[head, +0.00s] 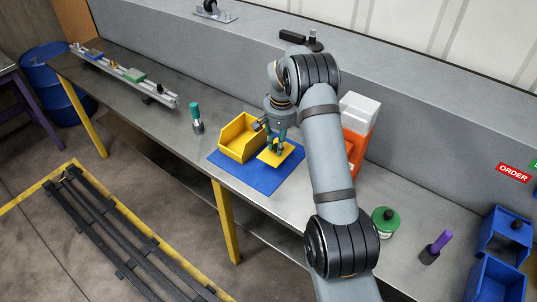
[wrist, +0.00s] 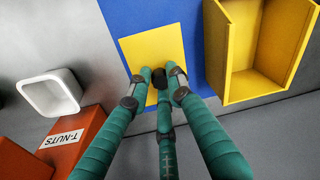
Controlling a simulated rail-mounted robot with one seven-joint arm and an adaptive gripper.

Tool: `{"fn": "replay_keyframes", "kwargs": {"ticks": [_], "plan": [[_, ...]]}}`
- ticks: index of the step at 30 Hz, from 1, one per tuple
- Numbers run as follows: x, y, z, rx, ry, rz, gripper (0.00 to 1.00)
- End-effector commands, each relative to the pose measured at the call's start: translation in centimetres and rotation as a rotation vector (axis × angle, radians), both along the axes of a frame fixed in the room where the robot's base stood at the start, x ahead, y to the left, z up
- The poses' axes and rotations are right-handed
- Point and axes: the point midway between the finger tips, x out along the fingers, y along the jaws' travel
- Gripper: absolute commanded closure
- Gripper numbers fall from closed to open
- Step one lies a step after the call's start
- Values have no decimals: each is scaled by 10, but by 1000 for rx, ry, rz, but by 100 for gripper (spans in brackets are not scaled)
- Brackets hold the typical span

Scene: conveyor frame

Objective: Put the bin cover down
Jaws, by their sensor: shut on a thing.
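The bin cover (head: 268,157) is a flat yellow plate with a dark knob. It is at the blue mat, to the right of the open yellow bin (head: 236,150) and apart from it. My gripper (head: 276,146) comes down from above and is shut on the cover's knob. In the wrist view the cover (wrist: 150,48) lies ahead of the green fingers (wrist: 160,80), which close around the dark knob and partly hide it. The yellow bin (wrist: 234,50) stands to its right there. I cannot tell whether the cover touches the mat or is slightly above it.
The blue mat (head: 254,180) lies on the grey bench (head: 190,150). A green-capped bottle (head: 196,118) stands left of the bin. Orange boxes, one marked T-NUTS (wrist: 75,140), and a white container (wrist: 48,92) are close by. A green round container (head: 385,222) stands further right.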

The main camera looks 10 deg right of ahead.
Motion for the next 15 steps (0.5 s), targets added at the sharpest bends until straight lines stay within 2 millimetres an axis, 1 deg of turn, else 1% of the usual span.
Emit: {"fn": "replay_keyframes", "kwargs": {"ticks": [1, 5, 9, 12, 15], "plan": [[-1, 0, -5, 0, 2, 0, 100], [0, 1, -17, 0, 1, 1, 100], [-1, 1, -37, 0, 4, 0, 100], [0, 1, -48, 0, 1, 0, 100], [0, 1, -52, 1, -1, 1, 100]]}}
